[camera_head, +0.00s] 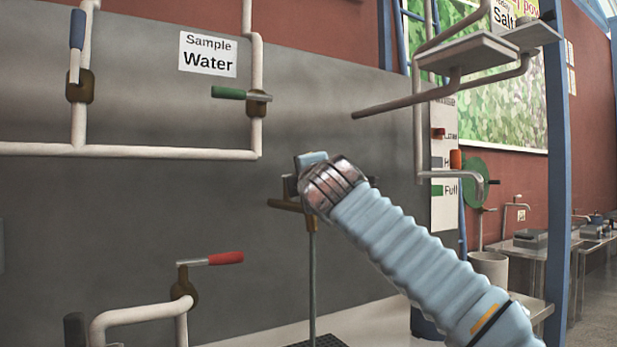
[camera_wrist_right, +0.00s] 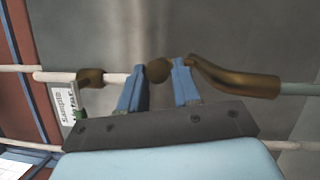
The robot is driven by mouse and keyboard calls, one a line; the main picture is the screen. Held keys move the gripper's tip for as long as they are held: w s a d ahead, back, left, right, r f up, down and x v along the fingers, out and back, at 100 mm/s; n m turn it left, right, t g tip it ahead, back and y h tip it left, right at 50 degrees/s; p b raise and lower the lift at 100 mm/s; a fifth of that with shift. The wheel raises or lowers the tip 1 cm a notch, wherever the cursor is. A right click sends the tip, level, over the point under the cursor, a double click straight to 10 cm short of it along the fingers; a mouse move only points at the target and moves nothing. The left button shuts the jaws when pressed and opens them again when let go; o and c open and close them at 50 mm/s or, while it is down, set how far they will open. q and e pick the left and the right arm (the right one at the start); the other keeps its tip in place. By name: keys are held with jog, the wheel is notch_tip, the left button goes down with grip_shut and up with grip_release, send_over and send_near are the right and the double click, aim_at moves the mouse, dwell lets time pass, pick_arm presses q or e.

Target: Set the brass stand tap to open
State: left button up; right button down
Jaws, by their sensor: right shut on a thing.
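The brass stand tap (camera_head: 283,205) tops a thin upright grey pole (camera_head: 312,285) in the middle of the head view. My right arm comes in from the lower right, and its gripper (camera_head: 297,185) is at the top of this tap, hiding much of it. In the right wrist view the brass body of the tap (camera_wrist_right: 238,80) lies to the right of my fingers. A round brass end (camera_wrist_right: 158,70) sits between the two blue fingertips of my right gripper (camera_wrist_right: 160,78), which is shut on it. My left gripper is not in view.
A green-handled valve (camera_head: 228,92) and a blue-handled valve (camera_head: 77,30) sit on white pipes at the upper left. A red-handled valve (camera_head: 226,258) stands lower left. A pipe with a flat tray (camera_head: 467,52) juts out at the upper right. A grey wall is behind.

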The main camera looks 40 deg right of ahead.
jog(key=shift+w+a+m+h, duration=0.1)
jog(key=shift+a+m+h, duration=0.25)
jog(key=shift+h, duration=0.15)
jog(key=shift+g, duration=0.3)
jog(key=c, duration=0.8)
grip_release()
jog(key=shift+w, duration=0.15)
jog(key=b+v, duration=0.2)
jog(key=v, duration=1.2)
jog(key=shift+b, duration=0.4)
